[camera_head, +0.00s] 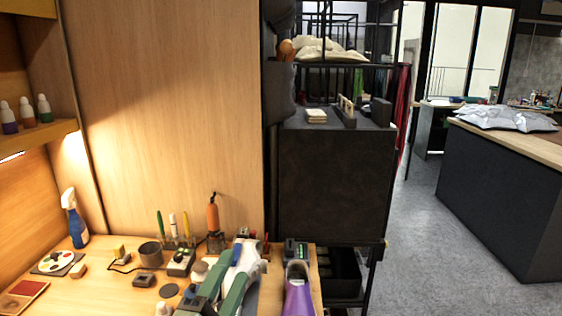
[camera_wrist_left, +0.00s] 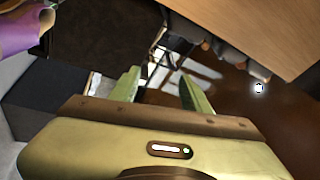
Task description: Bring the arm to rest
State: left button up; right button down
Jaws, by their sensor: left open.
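My left arm shows at the bottom middle of the head view as white and green parts over the wooden worktop (camera_head: 110,297). In the left wrist view my left gripper (camera_wrist_left: 160,92) has its two green fingers apart, with nothing between them. A purple sneaker (camera_head: 298,298) stands at the worktop's right end, just right of my left arm and cut off by the lower edge. A purple and tan thing, apparently the sneaker, shows at the upper left corner of the left wrist view (camera_wrist_left: 22,28), apart from the fingers. My right gripper is not in view.
A blue and white spray bottle (camera_head: 73,220), a dark cup (camera_head: 150,253), an orange-handled tool (camera_head: 213,215) and several small items crowd the worktop. A dark cabinet (camera_head: 332,182) stands behind its right end. Grey floor (camera_head: 408,245) lies open to the right.

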pick_arm(q)
jog(key=s+a+f+n+g+y, duration=0.2)
jog(key=a+f+n+g+y, duration=0.35)
jog(key=f, duration=0.65)
jog(key=s+a+f+n+g, duration=0.3)
jog(key=s+f+n+g, duration=0.25)
jog(key=s+f, duration=0.55)
jog(key=s+a+f+n+g, duration=0.3)
jog(key=s+f+n+g, duration=0.25)
jog(key=s+f, duration=0.5)
jog(key=s+f+g, duration=0.1)
jog(key=s+f, duration=0.1)
jog(key=f, duration=1.1)
jog(key=s+f, duration=0.2)
jog(key=f, duration=1.1)
jog(key=s+a+f+g, duration=0.1)
jog(key=s+a+f, duration=0.2)
jog(key=s+f, duration=1.1)
jog(key=shift+s+f+m, duration=0.25)
jog(key=shift+s+m, duration=0.2)
jog(key=shift+s, duration=0.55)
